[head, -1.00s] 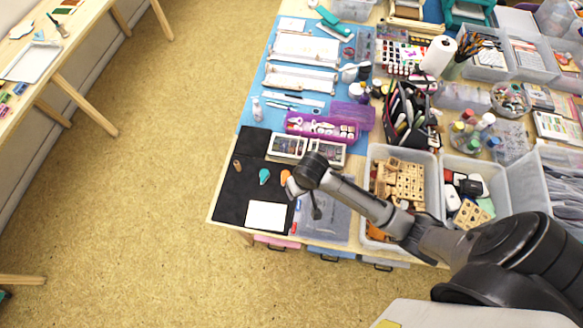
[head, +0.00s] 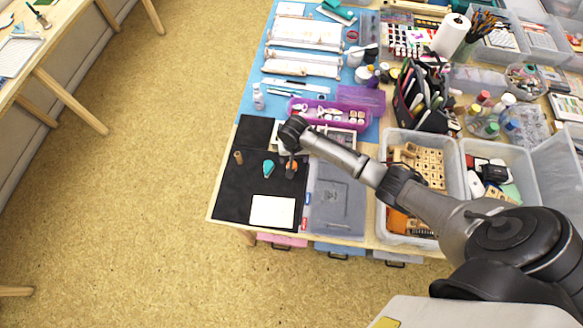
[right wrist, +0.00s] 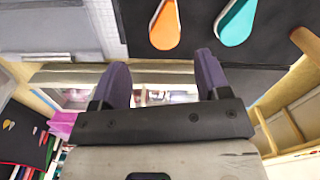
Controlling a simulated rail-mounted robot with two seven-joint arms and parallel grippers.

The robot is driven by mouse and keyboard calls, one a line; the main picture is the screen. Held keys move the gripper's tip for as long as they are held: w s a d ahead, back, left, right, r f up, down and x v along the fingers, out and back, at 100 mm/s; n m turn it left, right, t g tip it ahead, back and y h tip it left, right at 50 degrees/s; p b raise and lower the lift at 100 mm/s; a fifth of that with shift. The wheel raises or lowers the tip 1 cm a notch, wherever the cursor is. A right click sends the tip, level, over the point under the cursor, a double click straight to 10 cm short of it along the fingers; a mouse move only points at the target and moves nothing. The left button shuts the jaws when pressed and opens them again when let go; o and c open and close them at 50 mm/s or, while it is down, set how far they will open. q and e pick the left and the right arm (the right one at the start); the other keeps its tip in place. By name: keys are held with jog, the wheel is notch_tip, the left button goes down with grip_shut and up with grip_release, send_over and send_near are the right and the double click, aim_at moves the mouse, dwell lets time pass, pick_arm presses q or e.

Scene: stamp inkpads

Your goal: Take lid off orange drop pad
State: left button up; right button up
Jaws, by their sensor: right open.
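My left gripper is not in view.
A white sheet (head: 272,211) and a small wooden stamp (head: 238,157) lie on the mat. A translucent lidded box (head: 337,200) stands right of it. Behind are a purple case (head: 360,99) and a blue mat (head: 258,119). A bin of wooden stamps (head: 383,185) stands further right.

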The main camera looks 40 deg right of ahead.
jog(key=shift+w+a+f+b, duration=0.15)
jog(key=shift+f+b, duration=0.2)
jog(key=shift+f, duration=1.2)
jog(key=shift+a+f+b, duration=0.1)
jog(key=shift+f+b, duration=0.2)
jog(key=shift+f, duration=1.25)
jog(key=shift+c, duration=0.2)
jog(key=c, duration=1)
jog(key=shift+o, duration=0.2)
jog(key=shift+r, duration=0.15)
